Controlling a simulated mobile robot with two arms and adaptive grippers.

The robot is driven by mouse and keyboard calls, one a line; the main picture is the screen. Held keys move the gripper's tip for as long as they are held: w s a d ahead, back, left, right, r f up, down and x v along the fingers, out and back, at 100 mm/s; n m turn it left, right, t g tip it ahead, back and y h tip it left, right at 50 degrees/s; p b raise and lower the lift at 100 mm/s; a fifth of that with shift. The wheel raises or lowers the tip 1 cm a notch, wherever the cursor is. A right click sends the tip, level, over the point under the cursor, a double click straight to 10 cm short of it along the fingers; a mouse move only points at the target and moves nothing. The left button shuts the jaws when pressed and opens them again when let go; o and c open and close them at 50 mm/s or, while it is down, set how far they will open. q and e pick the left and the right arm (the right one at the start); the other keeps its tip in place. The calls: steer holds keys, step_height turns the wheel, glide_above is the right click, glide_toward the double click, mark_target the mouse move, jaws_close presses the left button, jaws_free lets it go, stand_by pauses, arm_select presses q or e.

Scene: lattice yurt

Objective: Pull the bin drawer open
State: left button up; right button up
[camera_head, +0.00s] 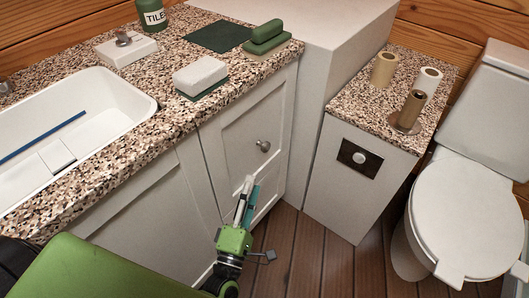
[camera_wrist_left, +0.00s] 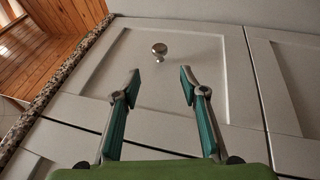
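The bin drawer (camera_head: 232,130) is a pale grey panelled front under the speckled counter, and it looks closed, flush with the cabinet. Its round metal knob (camera_head: 263,146) sits on the panel, and it also shows in the left wrist view (camera_wrist_left: 159,50). My left gripper (camera_head: 251,186) is in front of the drawer, below the knob in the head view. In the left wrist view its two teal fingers (camera_wrist_left: 160,78) are apart and empty, with the knob beyond the gap between the tips. The fingers do not appear to touch the knob. My right gripper is not in view.
A speckled counter (camera_head: 150,135) with a white sink (camera_head: 110,95) runs along the left. A white cabinet with a paper-roll top (camera_head: 340,100) and a toilet (camera_head: 470,215) stand to the right. Bare wooden floor (camera_head: 300,265) lies between.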

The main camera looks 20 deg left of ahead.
mark_target(265, 147)
arm_select(q)
steer(key=x, duration=1.3)
steer(key=shift+w+a+b, duration=0.1)
steer(key=shift+w+b, duration=0.2)
jaws_close()
